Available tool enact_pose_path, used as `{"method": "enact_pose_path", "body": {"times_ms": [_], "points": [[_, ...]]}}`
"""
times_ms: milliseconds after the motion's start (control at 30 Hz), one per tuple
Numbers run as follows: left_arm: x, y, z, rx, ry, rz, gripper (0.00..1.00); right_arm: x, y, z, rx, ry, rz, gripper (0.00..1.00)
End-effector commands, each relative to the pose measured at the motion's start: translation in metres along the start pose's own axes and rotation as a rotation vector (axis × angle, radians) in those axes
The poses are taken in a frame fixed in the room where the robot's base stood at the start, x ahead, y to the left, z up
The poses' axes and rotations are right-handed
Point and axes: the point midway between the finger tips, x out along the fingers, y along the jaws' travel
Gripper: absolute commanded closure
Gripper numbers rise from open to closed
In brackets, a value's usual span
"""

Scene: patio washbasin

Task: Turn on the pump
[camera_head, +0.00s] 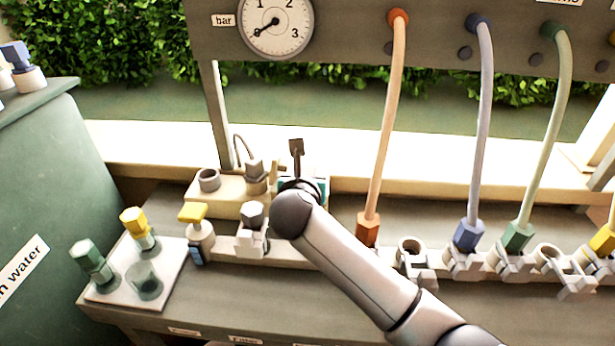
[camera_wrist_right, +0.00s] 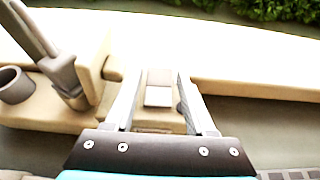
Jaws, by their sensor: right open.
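The pump (camera_head: 228,190) is a beige unit on the bench in the head view, with a grey cup and a grey hose fitting on top. My right gripper (camera_wrist_right: 158,82) is open, one finger on each side of the plate; contact cannot be told. In the head view my right wrist hides most of the gripper and the pump's right end. My left gripper is out of view.
A pressure gauge (camera_head: 276,22) hangs above, its needle at the lower left. Orange (camera_head: 392,120), blue (camera_head: 486,120) and green (camera_head: 548,130) hoses hang to the right. Capped fittings stand on a white tray (camera_head: 179,285) at left. A yellow-topped valve (camera_head: 197,232) stands near the pump.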

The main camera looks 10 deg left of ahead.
Motion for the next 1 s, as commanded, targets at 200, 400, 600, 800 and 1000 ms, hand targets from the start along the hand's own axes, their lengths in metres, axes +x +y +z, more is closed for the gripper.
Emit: {"method": "enact_pose_path", "body": {"times_ms": [200,400,600,800,1000], "points": [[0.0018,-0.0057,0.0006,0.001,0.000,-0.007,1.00,0.0045,0.0004,0.0000,0.001,0.001,0.001,0.45],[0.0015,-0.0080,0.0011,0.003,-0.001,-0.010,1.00,0.0043,0.0003,0.0001,0.000,0.001,0.001,0.48],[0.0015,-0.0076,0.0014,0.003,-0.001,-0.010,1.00,0.0042,0.0003,0.0000,0.000,0.000,0.001,0.71],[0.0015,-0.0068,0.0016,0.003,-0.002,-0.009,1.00,0.0042,0.0003,-0.0001,0.000,0.001,0.001,0.93],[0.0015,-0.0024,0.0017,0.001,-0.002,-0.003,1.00,0.0042,0.0003,-0.0002,0.000,0.001,0.001,1.00]]}}
